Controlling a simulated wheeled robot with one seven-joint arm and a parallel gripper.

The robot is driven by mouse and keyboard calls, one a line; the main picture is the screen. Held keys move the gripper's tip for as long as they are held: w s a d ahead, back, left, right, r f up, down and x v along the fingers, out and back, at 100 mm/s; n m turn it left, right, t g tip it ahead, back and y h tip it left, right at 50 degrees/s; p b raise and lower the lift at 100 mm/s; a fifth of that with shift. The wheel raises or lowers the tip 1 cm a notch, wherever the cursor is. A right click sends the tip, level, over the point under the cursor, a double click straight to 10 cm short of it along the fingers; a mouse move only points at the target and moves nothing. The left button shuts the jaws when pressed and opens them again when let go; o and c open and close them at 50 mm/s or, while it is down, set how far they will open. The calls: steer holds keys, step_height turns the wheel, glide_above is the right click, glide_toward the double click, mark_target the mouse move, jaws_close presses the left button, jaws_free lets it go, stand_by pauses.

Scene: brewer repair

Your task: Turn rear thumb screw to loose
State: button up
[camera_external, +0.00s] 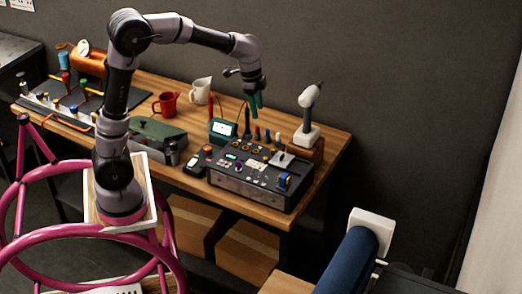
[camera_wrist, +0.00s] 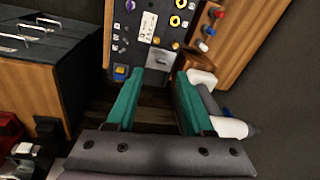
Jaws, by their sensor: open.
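My gripper (camera_external: 254,104) hangs above the back of the workbench, its green fingers pointing down. In the wrist view my gripper (camera_wrist: 160,76) is open, with nothing between its two green fingers. A black control box (camera_external: 245,190) stands on the bench in front of and below the gripper. Its panel (camera_wrist: 138,45) shows at the top of the wrist view, beyond the fingertips, with yellow-ringed sockets and a blue-and-yellow part. The gripper is apart from the box. I cannot tell which small part is the rear thumb screw.
A white-handled tool (camera_external: 309,98) stands upright at the bench's right. A green-screened meter (camera_external: 222,130), a red mug (camera_external: 166,103) and a white jug (camera_external: 200,90) stand left of the gripper. A copper boiler (camera_external: 90,60) with pipes is at far left. A dark case (camera_wrist: 45,65) shows in the wrist view.

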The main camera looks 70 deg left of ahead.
steer(key=g, duration=0.2)
glide_above(272, 149)
step_height(272, 149, down, 10)
step_height(272, 149, down, 11)
steer(key=shift+f, duration=0.15)
jaws_close()
